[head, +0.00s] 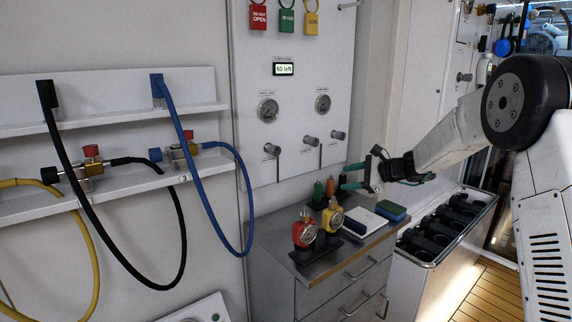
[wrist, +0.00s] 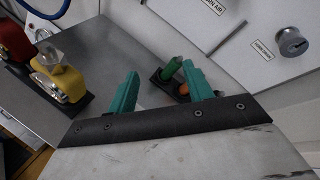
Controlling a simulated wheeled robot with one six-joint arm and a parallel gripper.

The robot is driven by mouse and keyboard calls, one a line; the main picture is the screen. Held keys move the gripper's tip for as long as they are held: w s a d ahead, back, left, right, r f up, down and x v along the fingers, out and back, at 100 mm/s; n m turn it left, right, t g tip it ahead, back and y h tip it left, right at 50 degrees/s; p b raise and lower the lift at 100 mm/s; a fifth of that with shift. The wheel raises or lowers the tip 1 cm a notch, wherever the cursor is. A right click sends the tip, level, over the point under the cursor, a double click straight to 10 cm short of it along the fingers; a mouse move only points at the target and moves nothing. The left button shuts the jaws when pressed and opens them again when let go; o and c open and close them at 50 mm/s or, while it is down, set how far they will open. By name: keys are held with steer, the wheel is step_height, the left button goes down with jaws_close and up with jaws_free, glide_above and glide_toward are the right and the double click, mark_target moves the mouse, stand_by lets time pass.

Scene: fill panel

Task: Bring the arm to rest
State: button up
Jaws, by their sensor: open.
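My gripper (head: 357,178) is at the end of my arm, which reaches in from the right in the head view. It hangs above the back part of the grey cabinet top (head: 271,245). In the wrist view its two green fingers (wrist: 160,92) are apart with nothing between them. Beyond the fingers, a small dark holder with a green item (wrist: 172,68) and an orange item (wrist: 183,89) stands on the cabinet top, partly hidden by the right finger.
A red gauge unit (head: 304,232) and a yellow gauge unit (head: 332,216) stand on the cabinet. A white book (head: 364,222) and a blue-green block (head: 391,210) lie right of them. The wall panel (head: 290,155) with knobs rises behind. A bin rack (head: 445,228) is at right.

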steer(key=s+a+r+n+g+h, duration=0.1)
steer(key=s+n+g, duration=0.2)
steer(key=s, duration=0.5)
steer(key=s+a+n+g+h, duration=0.15)
steer(key=s+n, duration=0.25)
steer(key=s, duration=0.5)
steer(key=s+d+n+h, duration=0.2)
steer(key=s+n+h, duration=0.1)
steer(key=s, duration=0.9)
steer(key=s+d+r+n+g+h, duration=0.1)
steer(key=s+d+n+h, duration=0.1)
steer(key=s, duration=1.1)
steer(key=s+d+n+g+h, duration=0.1)
steer(key=s+n, duration=0.4)
steer(key=s, duration=0.8)
steer(key=shift+d+r+h, duration=0.4)
steer(key=shift+d+h, duration=0.45)
steer(key=shift+h, duration=0.5)
